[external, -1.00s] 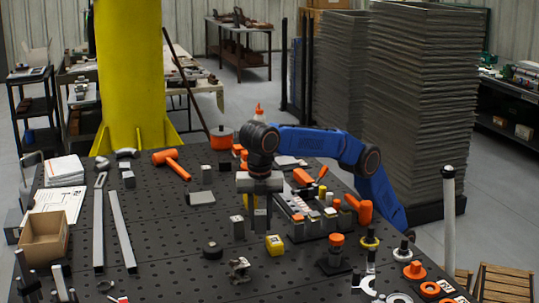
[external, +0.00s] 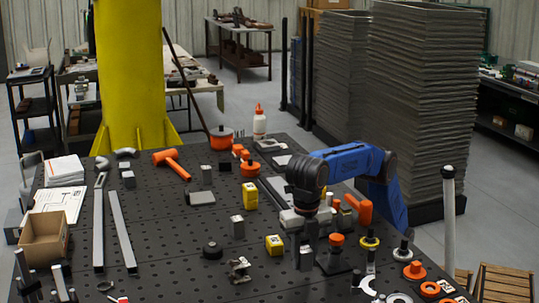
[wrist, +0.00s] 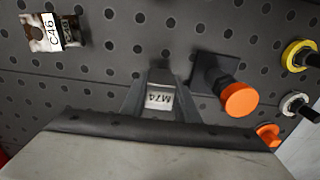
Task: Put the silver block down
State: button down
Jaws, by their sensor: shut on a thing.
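My gripper (external: 307,245) points down over the right front of the black perforated table (external: 180,255). It is shut on a small silver block (external: 306,259), which hangs low between the fingers, close to the table top. I cannot tell whether its bottom touches the table. In the wrist view the block (wrist: 158,101) shows its top with the label M74 between the two fingers (wrist: 160,92). The gripper hides part of the block's sides.
An orange-topped black post (external: 336,252) stands just right of the gripper. A yellow block (external: 274,245) is at its left, and a labelled metal part (external: 240,270) lies further left. Another silver block (external: 237,228) stands beyond. Bare table lies between these.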

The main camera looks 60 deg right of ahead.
jog(key=shift+f, duration=1.3)
jog(key=shift+f, duration=0.1)
jog(key=c, duration=1.4)
grip_release()
jog(key=shift+o, duration=0.2)
jog(key=shift+o, duration=0.4)
jog(key=shift+r, duration=2.85)
